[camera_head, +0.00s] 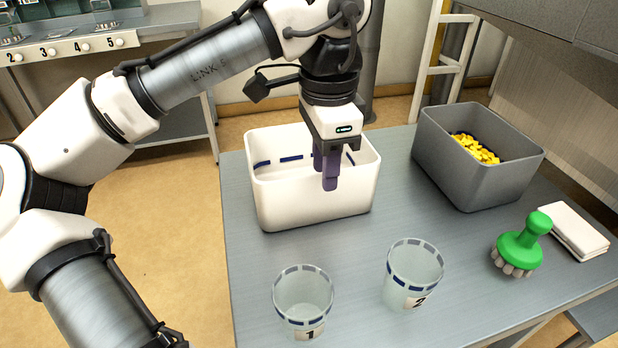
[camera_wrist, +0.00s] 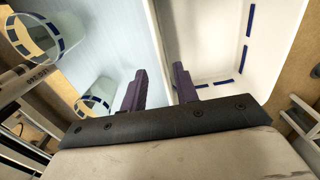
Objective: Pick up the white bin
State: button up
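The white bin (camera_head: 312,207) stands upright on the grey table, left of its middle; dark blue dashes line its inside. It also shows in the wrist view (camera_wrist: 210,42). My gripper (camera_head: 325,175) points down at the bin's near wall. Its two purple fingers are apart, with a gap between them in the wrist view (camera_wrist: 160,82). One finger appears on the inner side of the near wall, the other on the outer side toward the cups. The gripper looks open; I cannot tell whether either finger touches the wall.
Clear cup 1 (camera_head: 303,298) and clear cup 2 (camera_head: 413,272) stand in front of the bin. A grey bin (camera_head: 465,175) with yellow pieces stands at right. A green brush (camera_head: 520,245) and a folded white cloth (camera_head: 573,230) lie near the right edge.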

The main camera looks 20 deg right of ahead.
jog(key=f, duration=0.5)
jog(key=shift+w+a+f, duration=0.1)
jog(key=shift+w, duration=0.1)
grip_shut()
